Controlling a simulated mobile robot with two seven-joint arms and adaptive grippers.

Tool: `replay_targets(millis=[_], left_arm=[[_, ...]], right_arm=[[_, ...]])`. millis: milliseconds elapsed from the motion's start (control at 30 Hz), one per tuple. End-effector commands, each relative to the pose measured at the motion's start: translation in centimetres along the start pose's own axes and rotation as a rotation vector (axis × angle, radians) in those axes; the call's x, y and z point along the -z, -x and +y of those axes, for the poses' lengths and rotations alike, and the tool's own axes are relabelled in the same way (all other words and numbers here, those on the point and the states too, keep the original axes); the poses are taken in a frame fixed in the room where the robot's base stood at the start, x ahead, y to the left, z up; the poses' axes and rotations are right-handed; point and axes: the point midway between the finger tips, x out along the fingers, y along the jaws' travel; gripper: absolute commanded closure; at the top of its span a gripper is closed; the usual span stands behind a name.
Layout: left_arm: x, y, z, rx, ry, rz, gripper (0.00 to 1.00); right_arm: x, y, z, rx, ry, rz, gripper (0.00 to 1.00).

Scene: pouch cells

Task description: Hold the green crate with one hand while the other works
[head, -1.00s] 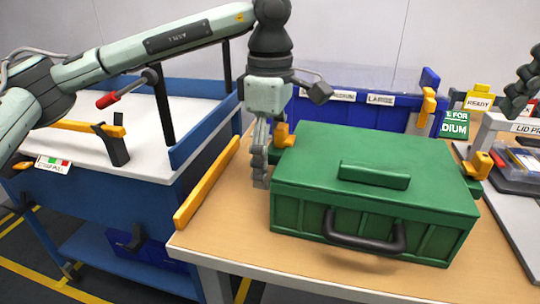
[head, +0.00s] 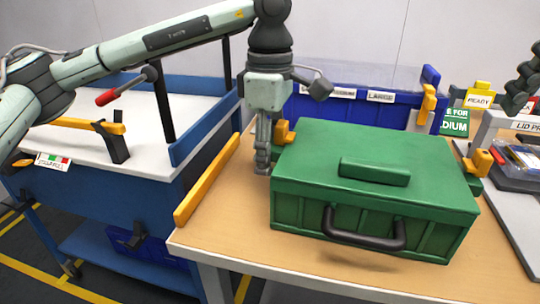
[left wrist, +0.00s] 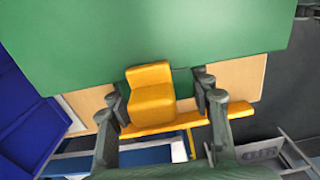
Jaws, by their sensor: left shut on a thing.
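The green crate (head: 410,152) stands on the wooden table with its lid on and its dark front handle (head: 365,240) facing me. It has a yellow latch on each short side, left (head: 284,133) and right (head: 479,162). My left gripper (head: 263,158) is at the crate's left side, fingers pointing down. In the left wrist view the crate (left wrist: 150,35) fills the top, and my left fingers (left wrist: 162,103) are on either side of the yellow latch (left wrist: 150,95), shut on the crate's side there. The exact contact is partly hidden. My right gripper's fingers are out of view.
A blue cart (head: 100,200) with a white top stands left, beside a yellow strip (head: 207,180) on the table edge. Blue bins (head: 350,108) are behind the crate. A READY sign (head: 479,100) and grey mat (head: 500,215) are at right. Bare table (head: 225,225) shows front left.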

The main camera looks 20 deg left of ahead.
Motion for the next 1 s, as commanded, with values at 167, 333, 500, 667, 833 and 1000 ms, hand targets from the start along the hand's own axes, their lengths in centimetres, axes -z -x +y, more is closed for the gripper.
replay_targets(millis=[167, 333, 500, 667, 833, 1000], left_arm=[[0.0, 0.0, 0.0, -0.001, 0.000, -0.001, 1.00], [0.0, 0.1, 0.0, -0.001, 0.000, -0.001, 1.00], [0.0, 0.1, 0.0, -0.001, 0.000, -0.001, 1.00], [0.0, 0.1, 0.0, -0.001, 0.000, -0.001, 1.00], [0.0, 0.1, 0.0, -0.001, 0.000, -0.001, 1.00], [0.0, 0.1, 0.0, -0.001, 0.000, -0.001, 1.00]], right_arm=[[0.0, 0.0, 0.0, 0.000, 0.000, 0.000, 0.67], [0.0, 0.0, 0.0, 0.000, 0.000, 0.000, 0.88], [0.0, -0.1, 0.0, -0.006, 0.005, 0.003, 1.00], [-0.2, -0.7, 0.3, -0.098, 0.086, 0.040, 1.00], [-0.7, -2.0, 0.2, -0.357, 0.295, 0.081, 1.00], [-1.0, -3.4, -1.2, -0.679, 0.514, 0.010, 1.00]])
